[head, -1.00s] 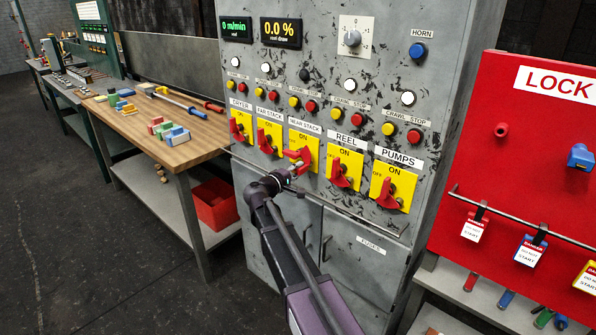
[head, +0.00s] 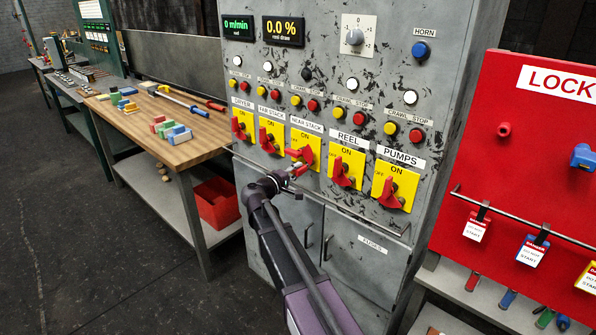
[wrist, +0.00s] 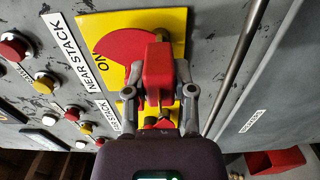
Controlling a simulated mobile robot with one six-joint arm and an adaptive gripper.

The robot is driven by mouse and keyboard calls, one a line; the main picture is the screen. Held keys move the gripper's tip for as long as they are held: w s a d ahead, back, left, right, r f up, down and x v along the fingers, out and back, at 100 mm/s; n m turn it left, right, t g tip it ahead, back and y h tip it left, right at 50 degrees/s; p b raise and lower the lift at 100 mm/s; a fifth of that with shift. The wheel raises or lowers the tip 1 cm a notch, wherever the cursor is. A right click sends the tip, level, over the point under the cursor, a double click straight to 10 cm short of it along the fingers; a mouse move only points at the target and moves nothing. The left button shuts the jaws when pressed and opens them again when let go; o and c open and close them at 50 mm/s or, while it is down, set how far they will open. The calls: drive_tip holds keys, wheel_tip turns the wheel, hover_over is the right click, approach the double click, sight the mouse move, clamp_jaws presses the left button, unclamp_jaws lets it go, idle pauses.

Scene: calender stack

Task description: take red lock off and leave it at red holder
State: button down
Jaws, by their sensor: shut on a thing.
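My gripper (head: 292,179) is at the near stack switch (head: 302,155) on the grey cabinet. In the wrist view its fingers (wrist: 158,90) are shut on the red lock (wrist: 157,68), a small red block. Behind the lock is the rounded red switch handle (wrist: 122,50) on its yellow plate (wrist: 174,24). The lock is in front of the plate; I cannot tell whether its shackle is still through the switch. On the red board at the right, a red peg (head: 503,129) appears to be the red holder. It is bare and well away from my gripper.
Other red-handled switches (head: 345,172) flank the near stack one. A cabinet rail (head: 378,222) runs below them. The red board has a blue holder (head: 583,157) and a bar (head: 520,222) with hanging tags. A wooden bench (head: 190,145) stands left.

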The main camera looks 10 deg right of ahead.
drive_tip(key=shift+v, duration=0.95)
drive_tip(key=shift+s+a, duration=0.25)
drive_tip(key=shift+a, duration=0.05)
drive_tip(key=shift+s+a, duration=0.1)
drive_tip(key=shift+r, duration=0.15)
wheel_tip(320, 180, up, 10)
drive_tip(key=p, duration=1)
idle(0.6)
